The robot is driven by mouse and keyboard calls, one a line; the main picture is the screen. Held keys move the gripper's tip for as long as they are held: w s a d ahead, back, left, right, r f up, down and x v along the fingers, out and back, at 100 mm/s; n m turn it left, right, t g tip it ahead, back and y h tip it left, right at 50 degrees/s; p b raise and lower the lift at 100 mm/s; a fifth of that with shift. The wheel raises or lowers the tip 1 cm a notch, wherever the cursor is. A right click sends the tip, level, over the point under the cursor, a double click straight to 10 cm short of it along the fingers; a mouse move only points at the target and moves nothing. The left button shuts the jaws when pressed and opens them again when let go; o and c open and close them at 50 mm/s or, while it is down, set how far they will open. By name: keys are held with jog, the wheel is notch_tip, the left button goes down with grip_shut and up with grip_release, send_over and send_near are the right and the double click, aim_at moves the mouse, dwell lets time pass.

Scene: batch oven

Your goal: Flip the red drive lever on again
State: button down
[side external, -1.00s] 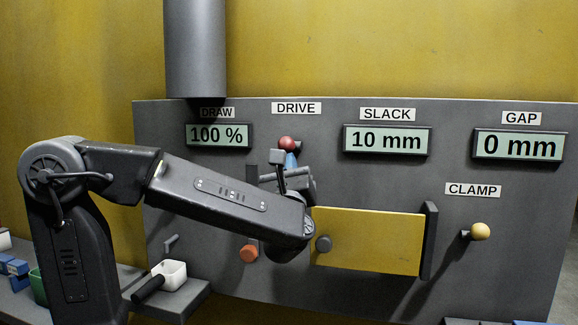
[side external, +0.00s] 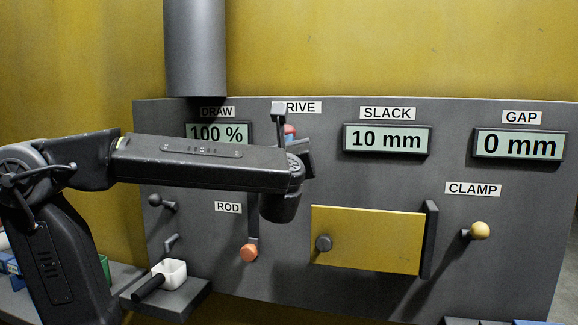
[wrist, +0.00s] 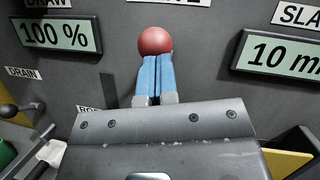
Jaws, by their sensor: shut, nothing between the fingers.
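The red ball of the drive lever (side external: 290,129) shows just under the DRIVE label, partly hidden by my gripper. In the wrist view the red ball (wrist: 155,41) is whole, and its stem is hidden. My gripper (wrist: 155,58) has its two blue fingers shut side by side, empty, with the tips right at the ball's lower edge. I cannot tell whether they touch it. In the side view little of my gripper (side external: 290,137) shows, behind the wrist parts.
The DRAW display (side external: 217,134) reads 100 %, SLACK (side external: 386,139) 10 mm and GAP (side external: 518,146) 0 mm. A white cup (side external: 172,272) stands on a ledge.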

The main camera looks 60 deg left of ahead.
jog(key=w+f+v, duration=0.1)
jog(key=f+v, duration=0.1)
jog(key=v, duration=1.1)
jog(key=s+a+f+n+g+h, duration=0.3)
jog(key=f+n+g+h, duration=0.1)
jog(key=f, duration=0.3)
jog(key=s+a+f+n+g+h, duration=0.3)
jog(key=f+n, duration=0.1)
jog(key=f, duration=0.3)
jog(key=s+d+f+n+h, duration=0.2)
jog(key=d+f+n+h, duration=0.1)
jog(key=d+n+h, duration=0.5)
jog(key=shift+s+d+f+n+h, duration=0.3)
jog(key=shift+n+h, duration=1.2)
jog(key=shift+n, duration=1.5)
jog(key=shift+s+a+f, duration=0.1)
